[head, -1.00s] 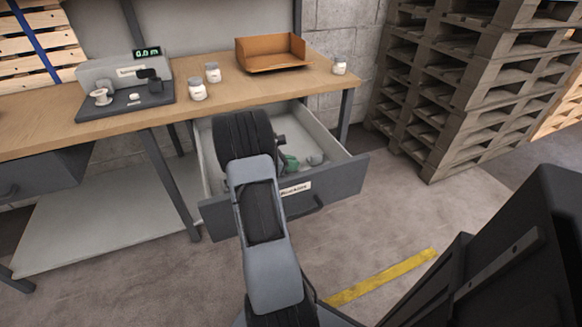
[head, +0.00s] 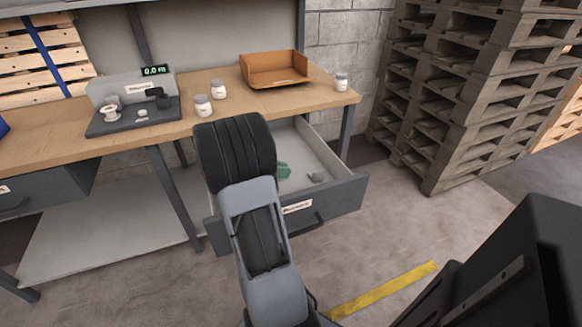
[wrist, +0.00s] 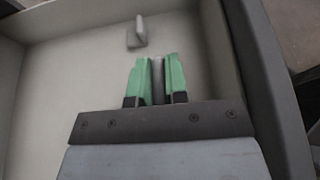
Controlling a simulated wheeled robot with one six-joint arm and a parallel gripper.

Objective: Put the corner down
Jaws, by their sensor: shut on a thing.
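My gripper (wrist: 156,75) has green fingertips. It is shut on a narrow grey piece, the corner (wrist: 158,82), which shows only as a strip between the fingers. In the head view my gripper (head: 283,170) is mostly hidden behind my wrist, over the open drawer (head: 340,192). A second small grey piece (wrist: 137,33) lies on the drawer floor beyond the fingertips. This loose piece also shows in the head view (head: 317,176). Whether the held corner touches the drawer floor I cannot tell.
The workbench (head: 310,98) carries an orange-brown tray (head: 273,84), several white jars (head: 203,107) and a scale (head: 132,116) reading about 0.0. Stacked pallets (head: 440,100) stand at the right. The drawer's side walls are close around my gripper. Floor in front is clear.

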